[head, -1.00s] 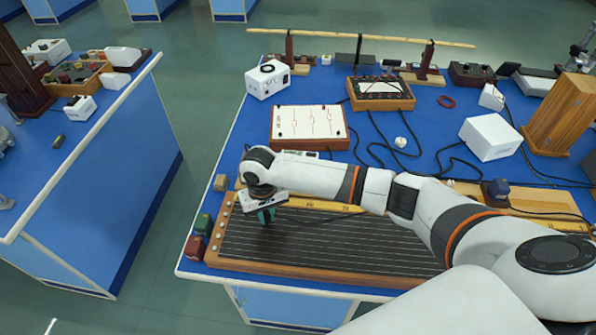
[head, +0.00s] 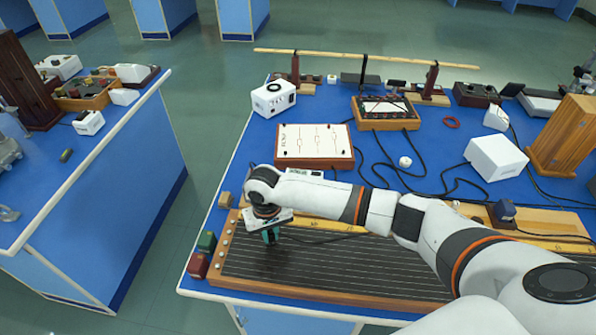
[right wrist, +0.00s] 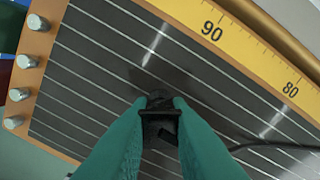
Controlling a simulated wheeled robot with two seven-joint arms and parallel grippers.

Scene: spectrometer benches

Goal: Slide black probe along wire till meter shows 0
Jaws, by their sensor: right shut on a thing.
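The wire board (head: 340,268) is a long black panel with thin parallel wires in a wooden frame. A yellow scale (head: 325,223) runs along its far edge; it reads 90 and 80 in the right wrist view (right wrist: 245,50). My right gripper (head: 271,238), with green fingers, is over the board's left part. It is shut on the black probe (right wrist: 160,118), whose lead trails right. Whether the tip touches a wire is hidden. A wooden box with a pale face (head: 386,107) may be the meter; its reading is too small to tell. My left gripper is out of view.
Red (head: 198,265) and green (head: 207,241) blocks sit off the board's left end. A white-topped circuit board (head: 313,143) and a white box (head: 495,158) stand behind my arm. Black cables cross the bench's right half.

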